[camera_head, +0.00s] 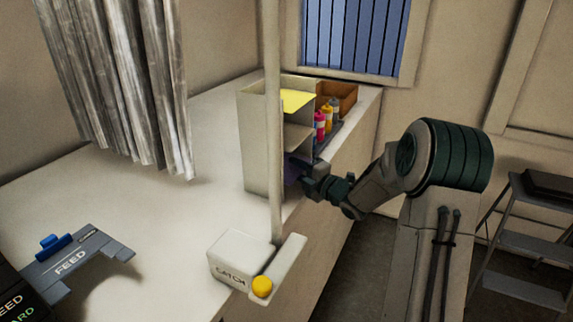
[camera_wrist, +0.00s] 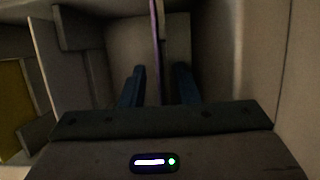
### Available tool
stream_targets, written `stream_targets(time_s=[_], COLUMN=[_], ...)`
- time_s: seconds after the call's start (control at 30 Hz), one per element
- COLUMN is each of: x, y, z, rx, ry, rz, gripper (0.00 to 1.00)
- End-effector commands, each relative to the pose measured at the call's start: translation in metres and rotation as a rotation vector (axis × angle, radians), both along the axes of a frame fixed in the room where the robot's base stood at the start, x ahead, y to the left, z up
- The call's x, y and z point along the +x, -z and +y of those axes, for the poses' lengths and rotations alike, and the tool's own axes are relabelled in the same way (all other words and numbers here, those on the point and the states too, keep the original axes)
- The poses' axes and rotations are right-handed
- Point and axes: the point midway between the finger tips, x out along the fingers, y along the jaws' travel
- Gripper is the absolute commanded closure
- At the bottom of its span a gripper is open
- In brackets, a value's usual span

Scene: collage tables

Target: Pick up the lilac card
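The lilac card (camera_wrist: 155,30) shows in the wrist view as a thin upright edge, inside a dim compartment of the pale shelf unit (camera_head: 262,140). My gripper (camera_wrist: 160,70) has its two blue fingers apart, one on each side of the card, with a visible gap on both sides. In the head view my gripper (camera_head: 302,172) reaches into the lower right opening of the shelf unit. A dark purple-blue patch shows there, and I cannot tell card from finger.
A yellow card (camera_head: 297,99) lies on the unit's upper level. Coloured bottles (camera_head: 320,124) and a brown box (camera_head: 340,96) stand behind. Compartment walls are close around my gripper.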

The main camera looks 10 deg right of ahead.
Motion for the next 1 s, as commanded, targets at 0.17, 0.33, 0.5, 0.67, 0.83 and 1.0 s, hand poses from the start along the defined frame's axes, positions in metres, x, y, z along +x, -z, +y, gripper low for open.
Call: stream_targets(time_s=[0.17, 0.33, 0.5, 0.67, 0.83, 1.0], x=[0.0, 0.0, 0.0, 0.0, -0.001, -0.002], y=[0.0, 0.0, 0.0, 0.0, -0.003, -0.019], z=[0.0, 0.0, 0.0, 0.0, -0.002, -0.003], rx=[0.0, 0.0, 0.0, -0.001, -0.002, -0.004], ry=[0.0, 0.0, 0.0, 0.0, 0.0, 0.0], rz=[0.0, 0.0, 0.0, 0.001, -0.001, -0.004], gripper=[0.72, 1.0, 1.0, 1.0, 1.0, 1.0])
